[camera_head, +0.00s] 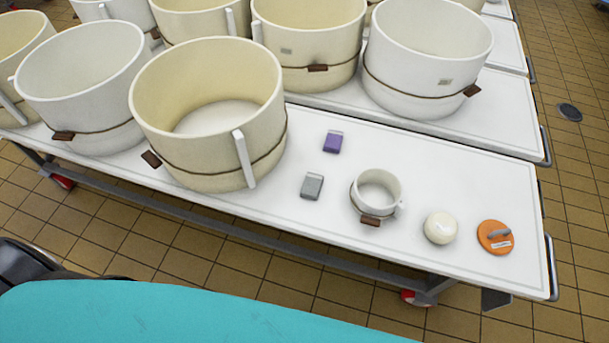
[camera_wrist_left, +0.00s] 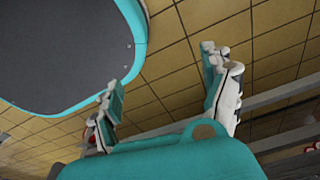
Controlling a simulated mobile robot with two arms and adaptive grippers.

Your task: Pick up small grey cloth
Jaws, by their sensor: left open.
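A small grey cloth (camera_head: 312,187), folded into a block, lies on the white cart top (camera_head: 330,235) near its front edge. It is between the large cream vat on its left and a small white pot on its right. In the left wrist view my left gripper (camera_wrist_left: 165,95) is open and empty, with tiled floor beyond its fingers. The cloth does not show in that view. Neither gripper shows in the head view, and my right gripper is in no view.
A purple block (camera_head: 333,142) lies just behind the cloth. The large cream vat (camera_head: 210,110), small white pot (camera_head: 378,192), cream ball (camera_head: 440,228) and orange round disc (camera_head: 495,237) share the cart. More vats stand behind. The strip before the cloth is clear.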

